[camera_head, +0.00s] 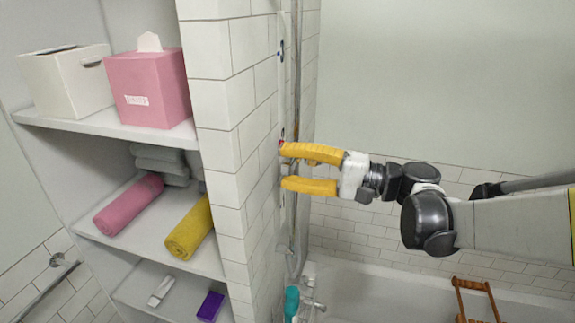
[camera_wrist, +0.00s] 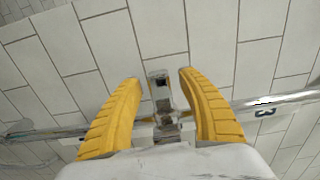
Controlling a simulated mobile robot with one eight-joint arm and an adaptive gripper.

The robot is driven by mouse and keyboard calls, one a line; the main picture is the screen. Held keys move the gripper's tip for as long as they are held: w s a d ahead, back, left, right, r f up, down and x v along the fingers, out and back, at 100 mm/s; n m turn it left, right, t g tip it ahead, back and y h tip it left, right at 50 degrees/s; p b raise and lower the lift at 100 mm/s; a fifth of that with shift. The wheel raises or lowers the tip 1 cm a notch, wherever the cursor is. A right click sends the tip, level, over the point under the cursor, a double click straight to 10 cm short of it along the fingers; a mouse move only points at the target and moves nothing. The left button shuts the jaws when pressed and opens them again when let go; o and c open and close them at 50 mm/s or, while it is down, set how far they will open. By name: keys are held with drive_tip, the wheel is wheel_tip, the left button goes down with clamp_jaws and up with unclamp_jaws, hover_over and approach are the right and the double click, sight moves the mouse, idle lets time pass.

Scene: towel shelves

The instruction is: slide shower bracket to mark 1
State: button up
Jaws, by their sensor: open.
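My gripper (camera_head: 283,166) is open, its two yellow fingers pointing left at the shower rail (camera_head: 297,90) beside the tiled wall. In the wrist view, the small metallic shower bracket (camera_wrist: 159,88) lies between the spread fingers of my gripper (camera_wrist: 159,77), with a visible gap on each side. The rail (camera_wrist: 275,99) runs crosswise behind the fingers. A dark "3" mark (camera_wrist: 263,112) shows beside the rail on the right. In the head view, a blue mark (camera_head: 281,51) is higher up the wall strip and a red one (camera_head: 282,140) is near the upper fingertip. Mark 1 cannot be read. The bracket is hidden in the head view.
Shelves (camera_head: 100,128) at left hold a white box (camera_head: 65,85), a pink tissue box (camera_head: 149,92) and rolled towels. A bathtub (camera_head: 375,280) lies below my arm, with a wooden rack (camera_head: 474,290) at lower right. A teal bottle (camera_head: 291,303) stands below the rail. Space above my arm is clear.

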clamp_jaws()
wheel_tip(320, 180, down, 20)
drive_tip(key=b, duration=1.5)
unclamp_jaws()
